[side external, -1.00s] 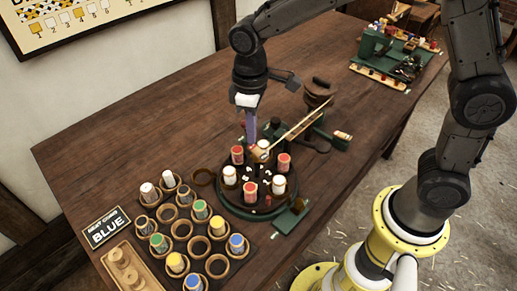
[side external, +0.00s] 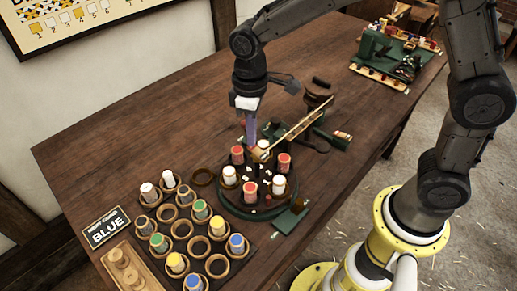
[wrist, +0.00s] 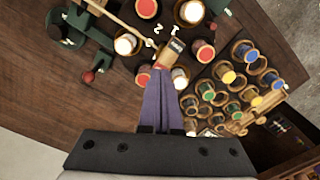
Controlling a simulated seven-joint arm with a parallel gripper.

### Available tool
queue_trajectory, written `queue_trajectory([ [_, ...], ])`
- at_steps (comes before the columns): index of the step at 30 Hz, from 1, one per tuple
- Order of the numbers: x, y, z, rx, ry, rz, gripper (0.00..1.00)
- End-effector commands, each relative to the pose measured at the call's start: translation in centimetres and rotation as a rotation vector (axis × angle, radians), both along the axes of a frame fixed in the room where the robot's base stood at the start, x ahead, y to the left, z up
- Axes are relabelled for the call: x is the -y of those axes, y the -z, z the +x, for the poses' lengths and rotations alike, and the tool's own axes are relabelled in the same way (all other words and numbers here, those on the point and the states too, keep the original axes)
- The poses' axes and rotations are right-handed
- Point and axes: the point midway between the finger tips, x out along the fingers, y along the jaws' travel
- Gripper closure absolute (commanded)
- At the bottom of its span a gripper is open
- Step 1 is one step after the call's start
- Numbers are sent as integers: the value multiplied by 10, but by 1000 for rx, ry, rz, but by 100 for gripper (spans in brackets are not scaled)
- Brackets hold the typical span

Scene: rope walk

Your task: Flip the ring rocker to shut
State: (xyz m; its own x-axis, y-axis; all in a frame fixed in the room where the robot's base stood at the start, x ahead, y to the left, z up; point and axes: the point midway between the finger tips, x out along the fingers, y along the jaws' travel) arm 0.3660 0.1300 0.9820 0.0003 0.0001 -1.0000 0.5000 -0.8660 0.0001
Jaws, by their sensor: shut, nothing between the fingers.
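My gripper (side external: 251,147) is shut and empty, pointing down over the back edge of the round dark carousel (side external: 232,208). In the wrist view its purple fingertips (wrist: 160,72) are together beside a small wooden block (wrist: 173,50) with a dark label and a red patch by the tips. This block looks like the ring rocker, but I cannot read its label or tell which way it is tipped. In the side view the tan block (side external: 259,155) is partly hidden behind bobbins. Whether the fingertips touch it is unclear.
Red and white bobbins (side external: 284,161) stand on the carousel around the block. A long wooden arm (side external: 303,128) slants across to a green stand. A rack of coloured bobbins (side external: 197,246) and a sign reading BLUE (side external: 107,229) lie at the front left. The table's back left is clear.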

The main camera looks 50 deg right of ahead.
Motion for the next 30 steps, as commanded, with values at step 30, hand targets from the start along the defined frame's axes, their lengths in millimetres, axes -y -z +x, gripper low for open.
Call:
queue_trajectory([
  [30,0,11,-1,-3,0,-1,100],
])
